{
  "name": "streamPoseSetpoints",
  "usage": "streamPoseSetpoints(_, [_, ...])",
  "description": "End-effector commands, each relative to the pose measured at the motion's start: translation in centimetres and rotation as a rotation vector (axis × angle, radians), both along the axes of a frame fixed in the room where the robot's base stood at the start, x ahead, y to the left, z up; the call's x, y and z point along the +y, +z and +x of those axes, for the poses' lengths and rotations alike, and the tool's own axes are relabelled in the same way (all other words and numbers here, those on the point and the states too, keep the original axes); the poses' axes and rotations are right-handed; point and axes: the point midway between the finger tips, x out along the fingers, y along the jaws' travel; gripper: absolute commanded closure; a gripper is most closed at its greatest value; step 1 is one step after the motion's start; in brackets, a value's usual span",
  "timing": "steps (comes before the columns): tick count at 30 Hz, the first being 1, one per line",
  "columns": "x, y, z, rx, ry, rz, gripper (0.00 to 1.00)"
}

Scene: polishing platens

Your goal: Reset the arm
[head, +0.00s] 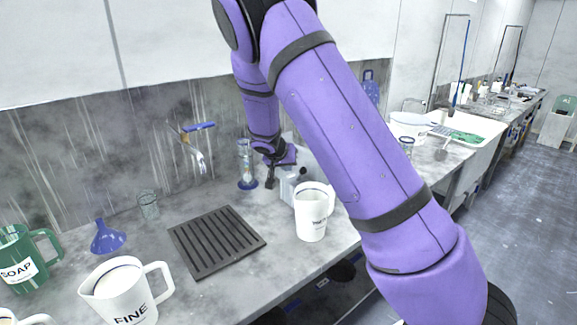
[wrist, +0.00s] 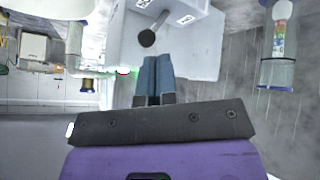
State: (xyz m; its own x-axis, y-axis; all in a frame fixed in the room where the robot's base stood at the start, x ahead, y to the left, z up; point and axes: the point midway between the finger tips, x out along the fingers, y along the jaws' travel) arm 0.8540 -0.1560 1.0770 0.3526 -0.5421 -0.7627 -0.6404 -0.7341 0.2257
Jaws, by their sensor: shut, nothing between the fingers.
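My purple arm reaches across the head view from the lower right, up and over, then down to the counter. My gripper (head: 270,184) points down above the counter, beside a pale grey box with a dark knob (head: 290,188). In the wrist view my gripper (wrist: 155,72) shows two blue-grey fingers pressed together with nothing between them. The pale grey box (wrist: 190,60) lies just beyond the fingertips there; I cannot tell whether they touch it.
A glass cylinder with coloured contents (head: 246,168) stands left of my gripper. A white jug (head: 311,215) stands to its front right. A dark slatted rack (head: 215,242), blue funnel (head: 108,238), green SOAP jug (head: 20,262) and FINE jug (head: 125,295) occupy the left counter.

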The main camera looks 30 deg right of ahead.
Motion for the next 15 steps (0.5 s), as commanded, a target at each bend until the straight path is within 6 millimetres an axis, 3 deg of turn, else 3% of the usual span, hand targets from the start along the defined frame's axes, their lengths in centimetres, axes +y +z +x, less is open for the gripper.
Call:
streamPoseSetpoints(6, [1.6,1.3,-2.8,0.000,0.002,0.001,1.00])
streamPoseSetpoints(15, [2.6,2.2,-4.7,0.000,-0.001,0.000,1.00])
